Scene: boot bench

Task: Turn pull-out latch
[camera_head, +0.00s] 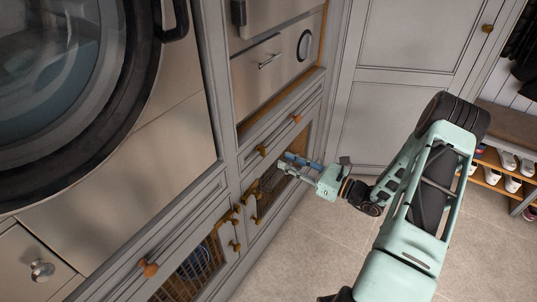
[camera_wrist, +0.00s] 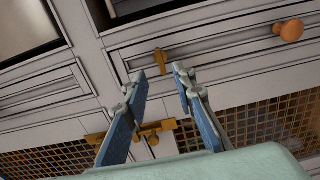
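A small brass latch (camera_wrist: 161,60) sits at the left end of a grey drawer-like front in the wrist view; it also shows in the head view (camera_head: 262,151). I cannot be sure it is the pull-out's latch, as a second brass latch (camera_wrist: 160,127) lies lower, at the mesh-fronted doors. My gripper (camera_wrist: 158,80) is open and empty, its two blue-grey fingers apart. The upper latch appears just beyond the gap between the fingertips, and I see no contact. In the head view my gripper (camera_head: 287,163) is in front of the lower cabinet; its fingertips are small there.
A copper knob (camera_wrist: 290,30) is right of the upper latch. A mesh panel (camera_wrist: 272,123) is below it. In the head view a washer (camera_head: 60,70) stands left and a shoe rack (camera_head: 495,178) right. The tiled floor (camera_head: 310,245) in front is clear.

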